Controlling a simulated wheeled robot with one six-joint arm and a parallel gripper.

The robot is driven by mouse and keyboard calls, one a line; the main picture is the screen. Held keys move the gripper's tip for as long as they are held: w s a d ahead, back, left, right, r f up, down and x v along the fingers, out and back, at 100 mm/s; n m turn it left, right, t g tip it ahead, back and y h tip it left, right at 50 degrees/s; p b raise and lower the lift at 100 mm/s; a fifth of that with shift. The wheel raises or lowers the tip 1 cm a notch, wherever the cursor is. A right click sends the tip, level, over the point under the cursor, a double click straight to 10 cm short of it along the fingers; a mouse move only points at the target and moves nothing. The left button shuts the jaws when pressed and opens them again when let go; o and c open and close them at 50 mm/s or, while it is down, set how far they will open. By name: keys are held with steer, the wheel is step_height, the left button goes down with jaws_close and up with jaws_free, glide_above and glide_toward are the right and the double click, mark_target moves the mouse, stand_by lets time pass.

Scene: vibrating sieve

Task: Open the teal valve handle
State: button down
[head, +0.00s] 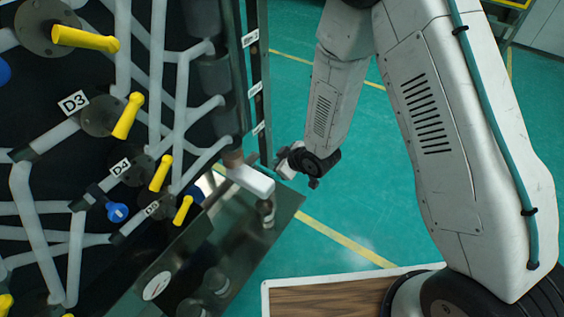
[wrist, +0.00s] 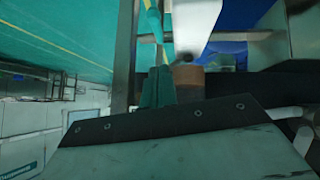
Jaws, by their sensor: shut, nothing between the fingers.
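I cannot pick out a clearly teal valve handle in the head view. The handles on the panel there are yellow, and one knob is blue. A pale handle-like block (head: 250,181) sticks out below a brown collar (head: 233,158) at the panel's right edge. My gripper (head: 284,168) is just right of this block, shut and empty, and I see no clear contact. In the wrist view, a dark teal upright shape (wrist: 157,88) stands beyond my gripper's body, beside a brown cylinder (wrist: 190,82). I cannot tell whether it is a handle or my fingers.
Yellow handles (head: 127,116) and grey pipes (head: 43,231) fill the panel at left, with a blue knob (head: 117,212) low on it. A metal plate with a gauge (head: 157,286) lies below. Open green floor (head: 340,209) is at right, with a wooden board (head: 325,296) at the bottom.

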glide_above(266, 170)
steer(key=s+d, duration=0.1)
steer(key=s, duration=0.1)
step_height(266, 170, down, 4)
steer(key=shift+d+f, duration=0.25)
steer(key=shift+f, duration=0.35)
steer(key=shift+d+f, duration=0.25)
steer(key=shift+f, duration=1)
steer(key=shift+f, duration=0.15)
